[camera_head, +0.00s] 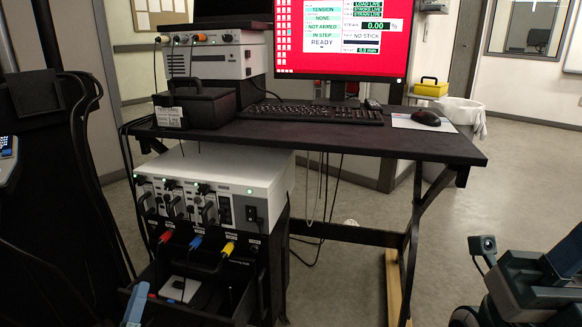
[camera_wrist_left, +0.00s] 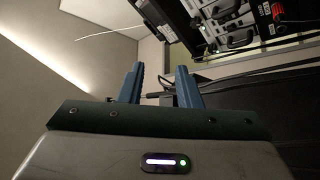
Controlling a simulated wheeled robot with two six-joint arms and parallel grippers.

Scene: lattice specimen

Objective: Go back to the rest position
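My left gripper (camera_head: 137,305) shows at the bottom left of the head view, in front of the open drawer under the test rack; only a blue finger part is visible there. In the left wrist view my left gripper (camera_wrist_left: 160,88) has its two blue fingers apart with nothing between them. Part of my right arm (camera_head: 530,285), with a small camera on it, comes in at the bottom right of the head view. The fingers of my right gripper cannot be made out.
A dark desk (camera_head: 330,135) carries a red-screened monitor (camera_head: 345,40), a keyboard (camera_head: 318,113), a mouse (camera_head: 426,117) and a black case (camera_head: 205,105). A white-topped instrument rack (camera_head: 215,168) with coloured plugs stands below, its drawer (camera_head: 185,315) open. Open floor lies to the right.

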